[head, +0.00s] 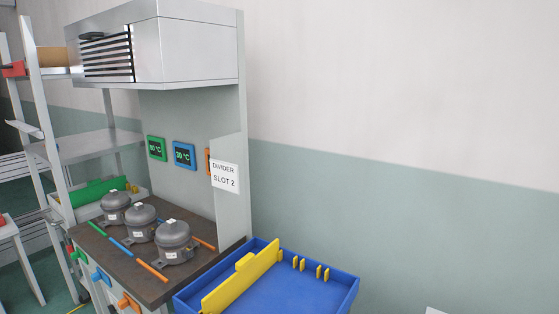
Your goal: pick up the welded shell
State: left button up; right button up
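Three grey compressor shells stand upright in a row on the dark worktop. The nearest shell (173,241) is at the right front, the middle shell (141,222) is behind it, and the farthest shell (115,207) is at the left. Each has a white label and feet at its base. I cannot tell from this view which of them is the welded one. Neither of my grippers is in view.
A blue tray (345,292) with a yellow divider (243,276) stands right of the worktop (151,287). A "DIVIDER SLOT 2" sign (225,176) hangs above. Green and blue temperature displays (184,155) are on the back panel. A metal shelf rack (85,146) stands at left.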

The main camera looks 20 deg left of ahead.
aim_at(141, 221)
jog(key=j+u, duration=0.15)
jog(key=j, duration=0.25)
jog(key=i+j+u, duration=0.2)
jog(key=j, duration=0.15)
jog(key=j+u, duration=0.15)
jog(key=j, duration=0.25)
jog(key=i+j+u, duration=0.2)
jog(key=j, duration=0.15)
jog(key=i+j+u, duration=0.15)
jog(key=j, duration=0.2)
